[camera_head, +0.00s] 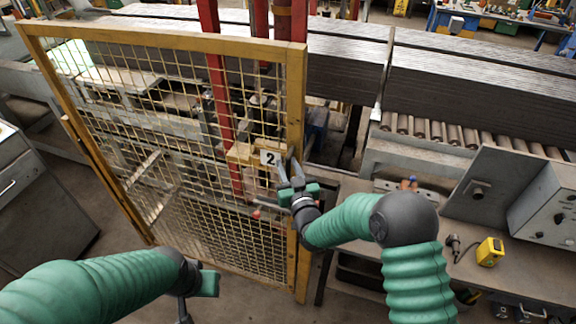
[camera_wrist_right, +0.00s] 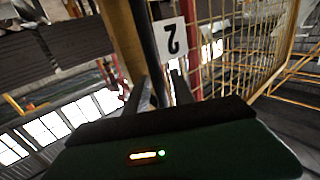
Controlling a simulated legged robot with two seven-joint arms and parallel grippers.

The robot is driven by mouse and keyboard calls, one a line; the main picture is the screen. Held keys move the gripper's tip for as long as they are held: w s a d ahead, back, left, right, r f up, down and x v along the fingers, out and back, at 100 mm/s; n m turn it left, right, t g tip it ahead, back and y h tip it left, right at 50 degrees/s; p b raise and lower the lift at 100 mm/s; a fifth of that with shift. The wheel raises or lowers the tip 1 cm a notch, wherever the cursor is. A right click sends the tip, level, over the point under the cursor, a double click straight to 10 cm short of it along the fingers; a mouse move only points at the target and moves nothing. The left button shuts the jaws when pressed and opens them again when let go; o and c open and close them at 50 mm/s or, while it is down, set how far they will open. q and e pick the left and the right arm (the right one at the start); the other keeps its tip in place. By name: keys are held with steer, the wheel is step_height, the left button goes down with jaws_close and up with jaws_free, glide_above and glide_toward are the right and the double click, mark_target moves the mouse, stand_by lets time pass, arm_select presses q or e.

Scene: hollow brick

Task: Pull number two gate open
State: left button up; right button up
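The number two gate (camera_head: 160,38) is a yellow frame filled with wire mesh, standing upright at left centre in the head view. A white plate marked 2 (camera_head: 269,158) sits by its right edge; it shows upside down in the wrist view (camera_wrist_right: 170,38). A dark upright handle bar (camera_wrist_right: 144,40) runs beside the plate. My right gripper (camera_head: 287,172) is at this edge, its fingers apart on either side of the bar (camera_wrist_right: 163,88); contact is unclear. My left gripper (camera_head: 195,290) is low in front of the gate, its fingers partly hidden.
A roller conveyor (camera_head: 430,130) with stacked dark sheets stands behind right. A grey cabinet (camera_head: 35,205) stands at left. Floor shows below the gate.

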jaws_close()
stand_by(1.2)
